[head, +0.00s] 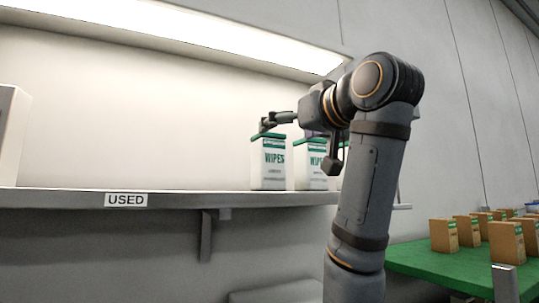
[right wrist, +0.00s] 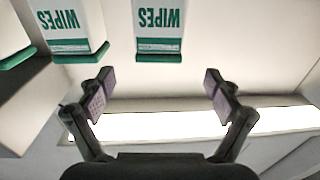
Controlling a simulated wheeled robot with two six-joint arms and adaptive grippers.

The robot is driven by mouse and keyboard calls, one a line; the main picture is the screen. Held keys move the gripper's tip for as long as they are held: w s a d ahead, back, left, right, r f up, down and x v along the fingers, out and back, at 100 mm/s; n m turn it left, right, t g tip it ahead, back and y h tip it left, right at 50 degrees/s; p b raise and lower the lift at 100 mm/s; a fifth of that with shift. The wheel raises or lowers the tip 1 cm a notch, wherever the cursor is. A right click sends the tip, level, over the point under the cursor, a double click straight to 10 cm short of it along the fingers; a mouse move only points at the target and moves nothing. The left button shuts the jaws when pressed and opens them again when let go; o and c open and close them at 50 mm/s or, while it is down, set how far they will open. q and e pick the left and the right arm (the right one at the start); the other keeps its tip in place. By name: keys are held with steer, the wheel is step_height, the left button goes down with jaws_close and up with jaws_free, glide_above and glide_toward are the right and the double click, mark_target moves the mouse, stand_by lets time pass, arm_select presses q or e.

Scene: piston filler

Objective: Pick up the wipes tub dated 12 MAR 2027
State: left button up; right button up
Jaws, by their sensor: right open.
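White wipes tubs with green lids stand in a row on the shelf: a left tub (head: 268,170), a second tub (head: 311,172) to its right, and a sliver of another behind my arm. My right gripper (head: 300,141) is open and empty at lid height in front of them. The right wrist view is upside down. There the left tub (right wrist: 160,22) lies roughly in line with the gap between the open fingers (right wrist: 152,82), apart from them. The second tub (right wrist: 72,28) and part of a third (right wrist: 12,45) show at left. No date is readable. My left gripper is out of view.
The shelf (head: 60,200) carries a "USED" label (head: 126,200) and is bare left of the tubs. A pale box (head: 10,135) stands at its far left. A lamp (head: 180,30) hangs above. A green table (head: 440,265) with several brown cartons (head: 443,235) is at right.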

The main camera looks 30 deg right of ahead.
mark_target(274, 140)
steer(key=shift+w+r, duration=0.15)
steer(key=shift+w, duration=0.55)
steer(key=shift+w+f, duration=0.2)
steer(key=shift+w, duration=0.6)
steer(key=w, duration=0.1)
steer(key=w+p, duration=0.1)
steer(key=w, duration=0.1)
steer(key=shift+f, duration=0.3)
steer(key=w+p, duration=0.1)
steer(key=w+r+p, duration=0.1)
steer(key=p, duration=0.1)
steer(key=shift+w+d+f+p, duration=0.1)
steer(key=shift+w+f+p, duration=0.25)
steer(key=shift+w, duration=0.45)
steer(key=c, duration=1.9)
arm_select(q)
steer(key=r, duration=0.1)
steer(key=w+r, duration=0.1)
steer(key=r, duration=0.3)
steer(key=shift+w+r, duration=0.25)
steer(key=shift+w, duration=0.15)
arm_select(e)
jaws_close()
